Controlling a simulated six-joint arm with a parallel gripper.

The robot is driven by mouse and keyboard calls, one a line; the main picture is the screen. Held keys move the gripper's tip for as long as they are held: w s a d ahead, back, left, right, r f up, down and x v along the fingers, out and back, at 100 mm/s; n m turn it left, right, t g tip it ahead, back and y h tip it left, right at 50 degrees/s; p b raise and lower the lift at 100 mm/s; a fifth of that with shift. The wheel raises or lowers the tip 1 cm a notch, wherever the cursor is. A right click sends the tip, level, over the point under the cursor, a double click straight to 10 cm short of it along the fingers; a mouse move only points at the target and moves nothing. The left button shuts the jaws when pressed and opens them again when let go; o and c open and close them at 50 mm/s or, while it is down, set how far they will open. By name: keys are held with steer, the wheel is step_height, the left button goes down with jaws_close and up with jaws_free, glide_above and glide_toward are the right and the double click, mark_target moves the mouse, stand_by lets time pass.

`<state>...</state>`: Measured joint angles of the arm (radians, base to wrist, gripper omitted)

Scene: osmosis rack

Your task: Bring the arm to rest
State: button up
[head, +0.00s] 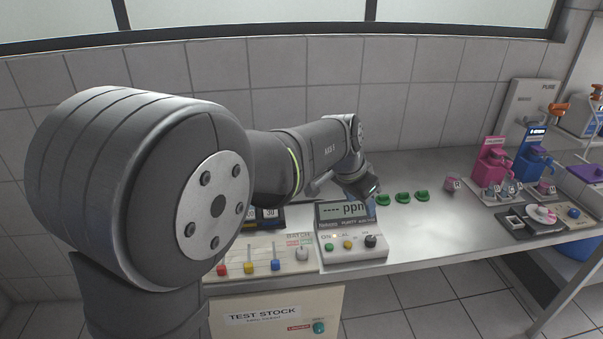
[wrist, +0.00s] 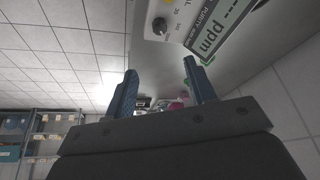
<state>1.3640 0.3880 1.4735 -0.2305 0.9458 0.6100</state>
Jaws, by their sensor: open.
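My gripper (wrist: 163,92) shows in the wrist view with its two blue fingers spread apart and nothing between them. In the head view my arm reaches over the bench from the left, and its wrist end hangs just above and behind the ppm meter (head: 352,245). The fingers are mostly hidden there. The ppm meter also shows at the upper right of the wrist view (wrist: 215,30), close to the right finger.
A tiled wall (head: 280,80) stands behind. The bench's right middle is clear.

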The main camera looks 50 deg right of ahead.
mark_target(371, 239)
steer(key=x, duration=1.7)
steer(key=shift+f, duration=0.2)
steer(key=shift+a+r, duration=0.1)
steer(key=shift+r, duration=0.1)
